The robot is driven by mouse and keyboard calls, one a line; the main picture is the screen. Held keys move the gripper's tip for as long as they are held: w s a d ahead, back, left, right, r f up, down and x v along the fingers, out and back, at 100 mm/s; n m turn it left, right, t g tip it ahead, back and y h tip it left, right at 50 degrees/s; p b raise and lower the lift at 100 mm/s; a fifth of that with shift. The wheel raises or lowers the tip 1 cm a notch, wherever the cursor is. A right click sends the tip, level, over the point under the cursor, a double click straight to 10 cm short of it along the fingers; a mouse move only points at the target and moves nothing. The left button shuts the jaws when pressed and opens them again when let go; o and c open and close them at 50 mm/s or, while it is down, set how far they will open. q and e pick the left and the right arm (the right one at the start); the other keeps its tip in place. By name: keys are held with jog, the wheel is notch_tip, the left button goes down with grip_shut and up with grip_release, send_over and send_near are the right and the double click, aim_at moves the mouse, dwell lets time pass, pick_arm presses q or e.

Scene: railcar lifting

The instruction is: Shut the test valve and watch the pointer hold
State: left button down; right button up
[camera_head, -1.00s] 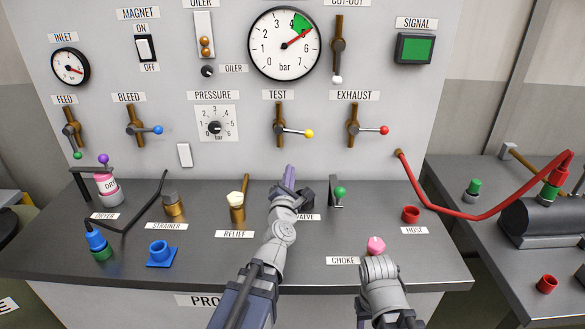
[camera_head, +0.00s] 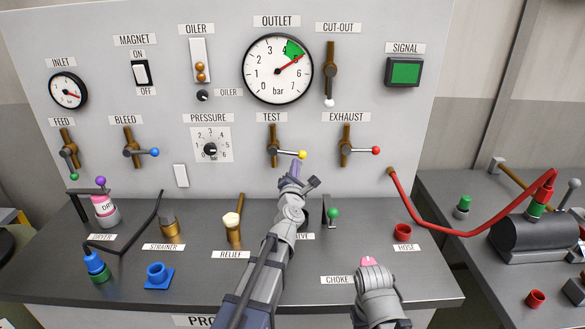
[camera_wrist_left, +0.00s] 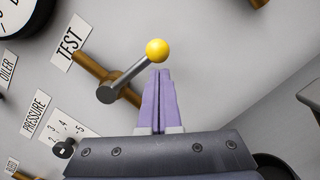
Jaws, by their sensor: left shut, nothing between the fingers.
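The test valve (camera_head: 273,150) is on the upright panel, with a brown pipe running up and down and a lever pointing right, across the pipe. The lever ends in a yellow ball (camera_head: 302,154). My left gripper (camera_head: 296,166) is shut and empty, its purple fingertips just below the ball. In the left wrist view the shut fingers (camera_wrist_left: 159,85) end close under the yellow ball (camera_wrist_left: 157,50); I cannot tell whether they touch.
The exhaust valve (camera_head: 346,146) with a red ball sits right of the test valve. Below stand a green-knobbed lever (camera_head: 333,214), the brass relief valve (camera_head: 232,227) and a red cup (camera_head: 403,232). A red hose (camera_head: 450,219) runs to the right bench.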

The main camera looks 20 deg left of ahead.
jog(key=shift+r, duration=0.1)
jog(key=shift+w+d+r+p, duration=0.1)
jog(key=shift+d+r+p, duration=0.2)
jog(key=shift+r+p, duration=0.3)
jog(key=shift+f, duration=0.1)
